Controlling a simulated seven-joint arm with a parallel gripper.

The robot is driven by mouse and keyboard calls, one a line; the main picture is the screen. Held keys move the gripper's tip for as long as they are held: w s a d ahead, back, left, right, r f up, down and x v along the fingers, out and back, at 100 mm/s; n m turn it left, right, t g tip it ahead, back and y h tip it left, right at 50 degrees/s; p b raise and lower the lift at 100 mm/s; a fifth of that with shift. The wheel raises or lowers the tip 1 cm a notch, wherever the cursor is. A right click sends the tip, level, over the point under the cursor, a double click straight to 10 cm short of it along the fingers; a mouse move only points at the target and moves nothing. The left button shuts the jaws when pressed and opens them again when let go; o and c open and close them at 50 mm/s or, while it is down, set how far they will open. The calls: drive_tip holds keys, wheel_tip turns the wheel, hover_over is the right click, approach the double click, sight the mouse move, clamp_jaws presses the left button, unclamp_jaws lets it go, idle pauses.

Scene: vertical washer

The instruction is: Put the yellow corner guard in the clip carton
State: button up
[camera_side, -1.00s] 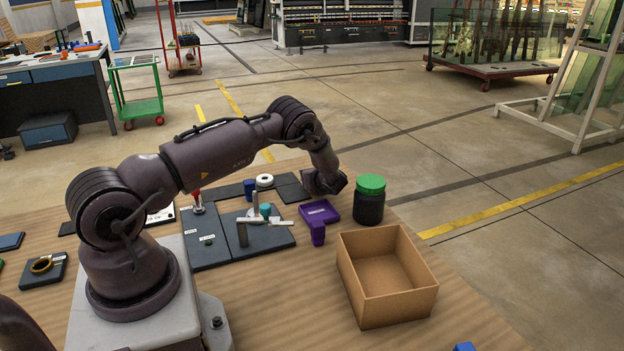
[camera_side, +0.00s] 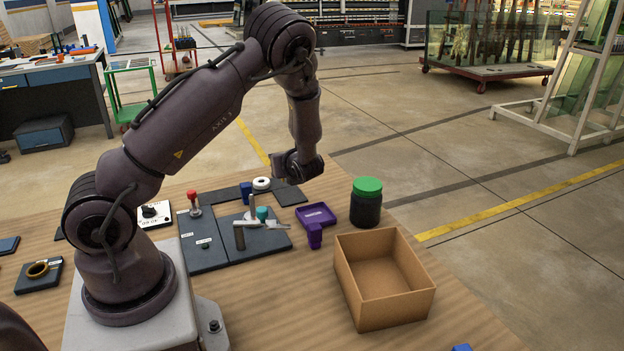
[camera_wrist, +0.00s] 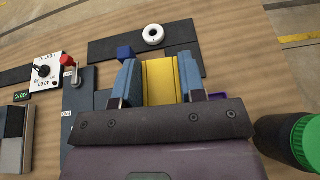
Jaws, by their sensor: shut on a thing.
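In the wrist view, my gripper (camera_wrist: 160,72) is shut on the yellow corner guard (camera_wrist: 160,88), which sits between two blue-grey fingers. In the side view, my gripper (camera_side: 297,171) is raised above the far edge of the table, behind the purple tray. The guard cannot be made out there. The open brown carton (camera_side: 384,309) stands on the table at the front right of the gripper, clearly apart from it. Its inside looks empty in the side view. It is not seen in the wrist view.
A dark jar with a green lid (camera_side: 366,205) stands behind the carton. A purple tray (camera_side: 316,213) lies left of the jar. Dark plates with a clamp (camera_side: 262,214), a red knob (camera_side: 193,195), a blue block (camera_side: 246,192) and a white ring (camera_side: 261,184) lie further left.

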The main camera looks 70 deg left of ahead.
drive_tip(key=w+d+r+m+t+h, duration=0.1)
drive_tip(key=w+d+r+m+t, duration=0.2)
drive_tip(key=d, duration=0.7)
drive_tip(key=w+d+r+m+t+h, duration=0.15)
drive_tip(key=w+d+r, duration=0.25)
drive_tip(key=d, duration=0.7)
drive_tip(key=s+d+r+m+t+h, duration=0.2)
drive_tip(key=s+d+r+m+t, duration=0.2)
drive_tip(key=s+d, duration=0.7)
drive_tip(key=w+d+f, duration=0.1)
drive_tip(key=w+f, duration=1.1)
drive_tip(key=w, duration=0.3)
drive_tip(key=shift+d+f, duration=0.25)
drive_tip(key=shift+d, duration=0.15)
drive_tip(key=shift+f, duration=0.15)
